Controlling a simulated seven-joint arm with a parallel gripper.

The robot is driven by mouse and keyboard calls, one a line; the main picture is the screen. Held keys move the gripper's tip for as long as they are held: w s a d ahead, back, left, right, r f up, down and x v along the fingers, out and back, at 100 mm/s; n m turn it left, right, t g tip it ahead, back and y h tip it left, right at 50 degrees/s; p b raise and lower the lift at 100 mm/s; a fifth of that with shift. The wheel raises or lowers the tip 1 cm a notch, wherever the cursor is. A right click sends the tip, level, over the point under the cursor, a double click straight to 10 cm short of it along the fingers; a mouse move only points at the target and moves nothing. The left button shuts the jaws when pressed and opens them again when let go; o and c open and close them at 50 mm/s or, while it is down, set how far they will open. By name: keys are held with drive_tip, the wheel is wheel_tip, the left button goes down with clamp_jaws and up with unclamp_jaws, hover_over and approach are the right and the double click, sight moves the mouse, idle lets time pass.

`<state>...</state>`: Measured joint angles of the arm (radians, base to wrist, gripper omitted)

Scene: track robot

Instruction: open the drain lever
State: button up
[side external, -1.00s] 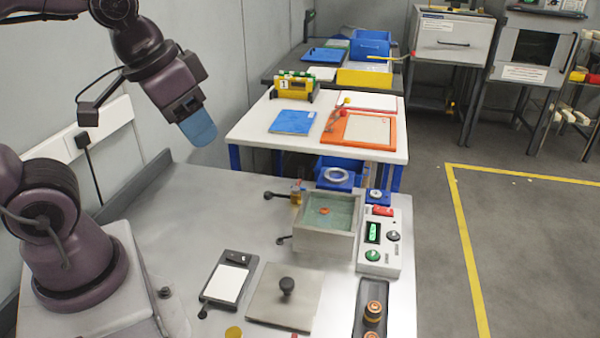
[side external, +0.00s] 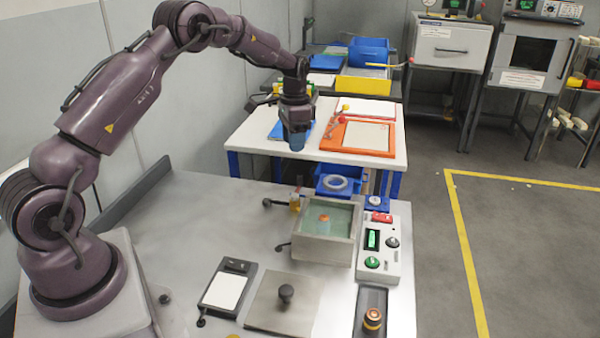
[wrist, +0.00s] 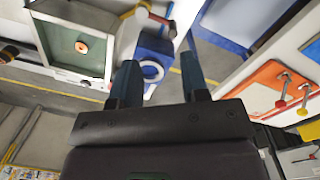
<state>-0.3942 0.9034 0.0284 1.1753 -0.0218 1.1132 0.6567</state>
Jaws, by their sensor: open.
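The square tank (side external: 325,250) holds greenish liquid with an orange piece (side external: 323,217) in it. Two dark-knobbed levers stick out on its left side: an upper one (side external: 268,203) by a small amber fitting (side external: 295,203), and a lower one (side external: 280,247). I cannot tell which is the drain lever. My gripper (side external: 297,143) is above and behind the tank, in front of the white table, touching nothing I can see. In the wrist view its fingers (wrist: 158,75) are apart and empty. The tank (wrist: 50,38) shows at upper left there; its levers are not clear.
A control box (side external: 392,250) stands right of the tank. A blue fixture with a ring (side external: 336,184) is behind it. A flat lid with a knob (side external: 285,300) and a black-framed white pad (side external: 226,290) lie in front. The metal bench left of the tank is clear.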

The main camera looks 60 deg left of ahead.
sight(300, 174)
drive_tip(key=f+m, duration=0.1)
drive_tip(key=f, duration=0.2)
drive_tip(key=w+f+m, duration=0.1)
drive_tip(key=f, duration=0.3)
drive_tip(key=w+a+f, duration=0.1)
drive_tip(key=f, duration=0.2)
drive_tip(key=shift+w+f+m+t, duration=0.15)
drive_tip(key=shift+f+m+t, duration=0.15)
drive_tip(key=shift+f+m, duration=0.1)
clamp_jaws()
